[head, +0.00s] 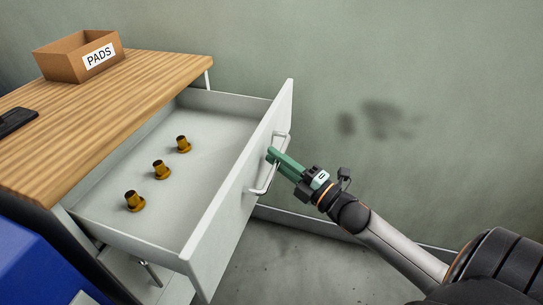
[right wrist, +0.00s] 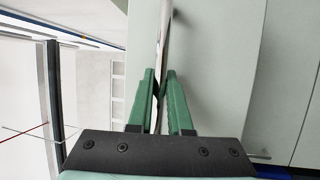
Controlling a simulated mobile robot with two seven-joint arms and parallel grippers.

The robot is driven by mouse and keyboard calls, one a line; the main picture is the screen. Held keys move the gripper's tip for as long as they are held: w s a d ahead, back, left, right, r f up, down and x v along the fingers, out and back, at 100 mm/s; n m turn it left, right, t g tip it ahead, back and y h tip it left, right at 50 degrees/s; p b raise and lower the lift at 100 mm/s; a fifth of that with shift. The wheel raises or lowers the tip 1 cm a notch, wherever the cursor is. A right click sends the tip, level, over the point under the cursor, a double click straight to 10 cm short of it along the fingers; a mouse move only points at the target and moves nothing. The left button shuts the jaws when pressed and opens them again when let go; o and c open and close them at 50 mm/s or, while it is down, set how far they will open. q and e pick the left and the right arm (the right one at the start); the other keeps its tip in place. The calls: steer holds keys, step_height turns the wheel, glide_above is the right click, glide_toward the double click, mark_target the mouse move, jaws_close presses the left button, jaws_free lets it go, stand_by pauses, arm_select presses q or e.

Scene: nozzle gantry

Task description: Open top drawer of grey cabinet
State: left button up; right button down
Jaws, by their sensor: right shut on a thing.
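The grey cabinet's top drawer (head: 240,190) stands pulled well out from under the wooden top in the head view. Its metal bar handle (head: 267,180) is on the front panel. My right gripper (head: 271,156) is at this handle, its green fingers closed around the bar. In the right wrist view the two fingers (right wrist: 160,95) sit on either side of the handle bar (right wrist: 162,50). Inside the drawer lie three brass nozzles (head: 161,169) in a row. My left gripper is not in view.
A cardboard box (head: 75,58) labelled PADS stands on the wooden top (head: 120,95). A black flat object (head: 14,121) lies at the top's left. A blue thing (head: 35,270) is at lower left. Grey floor (head: 290,265) in front of the drawer is clear.

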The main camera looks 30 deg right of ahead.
steer(key=c, duration=0.8)
jaws_free()
steer(key=shift+c, duration=0.2)
steer(key=shift+s, duration=0.1)
steer(key=shift+s+d+f, duration=0.1)
steer(key=shift+s+d, duration=0.05)
steer(key=shift+s, duration=0.05)
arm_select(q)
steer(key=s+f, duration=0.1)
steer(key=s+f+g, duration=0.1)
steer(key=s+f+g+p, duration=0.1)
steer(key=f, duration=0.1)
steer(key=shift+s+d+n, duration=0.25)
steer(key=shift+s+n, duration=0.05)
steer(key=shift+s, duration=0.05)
arm_select(e)
steer(key=v, duration=1.2)
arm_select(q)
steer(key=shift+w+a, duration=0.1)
arm_select(e)
steer(key=shift+w, duration=0.1)
